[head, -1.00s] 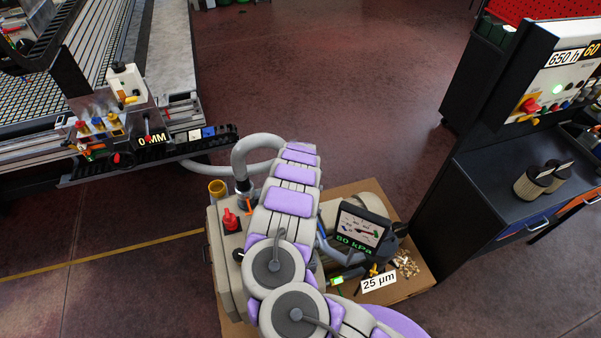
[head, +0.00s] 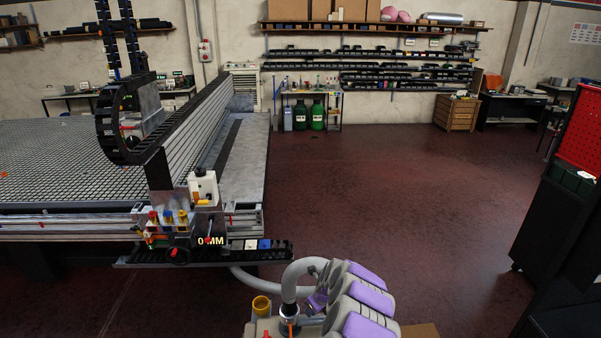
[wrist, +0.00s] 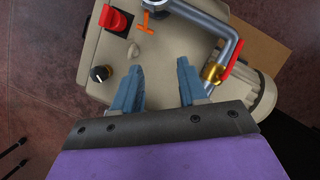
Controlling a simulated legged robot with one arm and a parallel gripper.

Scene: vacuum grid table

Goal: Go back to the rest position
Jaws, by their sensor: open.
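My gripper (wrist: 160,85) shows in the wrist view with its two blue-grey fingers apart and nothing between them. It is over a beige pump unit (wrist: 115,60). The pump's top carries a red switch (wrist: 116,20), a black knob (wrist: 101,73) and a small orange handle (wrist: 152,20). A metal pipe with a red lever (wrist: 229,62) and a brass fitting is to the right of the fingers. In the head view my purple and grey arm is folded at the bottom, over the pump; the fingertips cannot be made out there.
The grid table (head: 60,165) stands at the left, with a control panel reading "0 MM" (head: 210,240) at its front corner. A grey hose (head: 300,275) rises from the pump. A dark cabinet (head: 565,240) stands at the right. The red floor (head: 400,190) between is clear.

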